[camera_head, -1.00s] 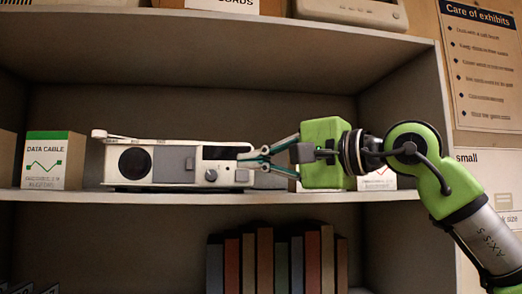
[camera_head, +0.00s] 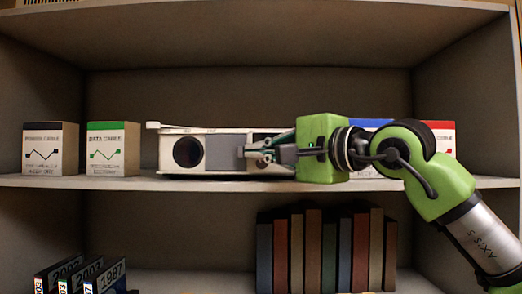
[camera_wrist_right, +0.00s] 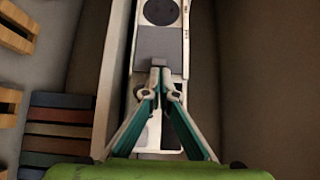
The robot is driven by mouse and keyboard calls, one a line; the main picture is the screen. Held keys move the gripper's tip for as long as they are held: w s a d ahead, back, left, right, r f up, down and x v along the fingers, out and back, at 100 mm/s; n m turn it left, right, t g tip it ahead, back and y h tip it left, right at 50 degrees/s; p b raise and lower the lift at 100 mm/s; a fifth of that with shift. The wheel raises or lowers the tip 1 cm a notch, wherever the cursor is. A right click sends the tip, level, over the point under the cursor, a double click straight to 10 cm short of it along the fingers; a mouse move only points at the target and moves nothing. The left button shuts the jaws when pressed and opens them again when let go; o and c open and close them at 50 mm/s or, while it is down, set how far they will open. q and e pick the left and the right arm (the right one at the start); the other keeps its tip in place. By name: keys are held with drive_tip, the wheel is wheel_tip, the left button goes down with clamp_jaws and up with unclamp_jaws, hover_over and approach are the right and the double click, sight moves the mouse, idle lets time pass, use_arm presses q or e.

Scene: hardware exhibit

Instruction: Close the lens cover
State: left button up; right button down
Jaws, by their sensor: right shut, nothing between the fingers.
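A pale projector-like device (camera_head: 175,131) stands on the middle shelf. Its round dark lens (camera_head: 188,152) is uncovered at the left of its front. The grey sliding lens cover (camera_head: 223,155) sits just right of the lens; it also shows in the wrist view (camera_wrist_right: 158,42), below the lens (camera_wrist_right: 160,11). My right gripper (camera_head: 251,153) comes in from the right, shut and empty. Its fingertips (camera_wrist_right: 159,66) are at the cover's right edge; whether they touch it, I cannot tell. The gripper hides the device's right part. My left gripper is out of view.
The Power Cable box (camera_head: 48,150) and Data Cable box (camera_head: 112,150) stand left of the device. More boxes (camera_head: 441,135) are partly behind my right arm. Books (camera_head: 314,250) stand on the shelf below. The shelf space above the device is clear.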

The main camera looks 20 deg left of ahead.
sight(225, 152)
drive_tip(key=a, duration=0.2)
drive_tip(key=s+a, duration=0.1)
drive_tip(key=a, duration=0.2)
drive_tip(key=s+a, duration=0.1)
drive_tip(key=a, duration=0.1)
drive_tip(key=shift+s+a+b, duration=0.2)
drive_tip(key=shift+a+b, duration=0.15)
drive_tip(key=shift+a, duration=0.05)
drive_tip(key=shift+s+r, duration=0.1)
drive_tip(key=shift+s, duration=0.1)
drive_tip(key=shift+w+d, duration=0.1)
drive_tip(key=shift+w, duration=0.1)
